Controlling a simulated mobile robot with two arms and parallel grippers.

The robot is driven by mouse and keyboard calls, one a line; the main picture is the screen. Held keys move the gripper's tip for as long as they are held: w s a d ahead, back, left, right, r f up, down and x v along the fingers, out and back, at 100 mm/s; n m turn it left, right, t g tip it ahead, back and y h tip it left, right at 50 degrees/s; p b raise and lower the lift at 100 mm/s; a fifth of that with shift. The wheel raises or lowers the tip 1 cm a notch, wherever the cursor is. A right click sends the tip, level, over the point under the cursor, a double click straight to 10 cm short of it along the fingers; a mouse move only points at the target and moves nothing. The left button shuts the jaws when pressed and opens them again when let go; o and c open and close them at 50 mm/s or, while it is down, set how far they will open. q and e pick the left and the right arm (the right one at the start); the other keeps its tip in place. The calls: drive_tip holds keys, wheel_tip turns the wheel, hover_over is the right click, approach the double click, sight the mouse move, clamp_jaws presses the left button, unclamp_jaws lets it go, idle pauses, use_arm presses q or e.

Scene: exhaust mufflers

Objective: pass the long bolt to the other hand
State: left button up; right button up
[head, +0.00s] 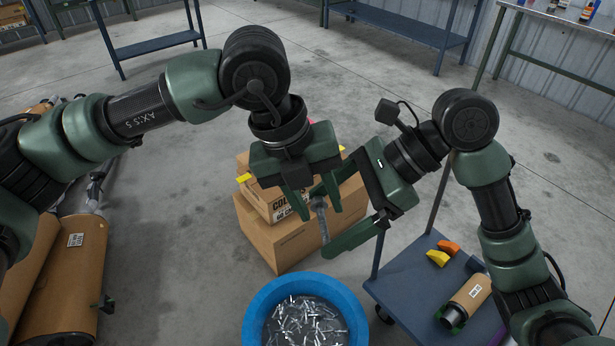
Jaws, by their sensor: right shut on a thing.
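The long bolt (321,214) is grey and hangs roughly upright in the middle of the head view, above the floor. My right gripper (327,220) comes in from the right and is shut on the bolt. My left gripper (313,206) points down from above, with its fingers spread apart on either side of the bolt's upper end. I see a gap between the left fingers and the bolt. The exact contact of the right fingers is partly hidden.
A blue tub (258,312) of small bolts stands below. Cardboard boxes (280,242) are stacked behind the grippers. A blue cart (408,278) at right carries yellow and orange pieces and a muffler (468,300). Large brown mufflers (75,270) lie at left. Bare floor lies between.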

use_arm(q)
drive_tip(key=shift+x, duration=1.1)
clamp_jaws()
drive_tip(key=shift+r, duration=0.1)
use_arm(e)
drive_tip(key=o, duration=1.2)
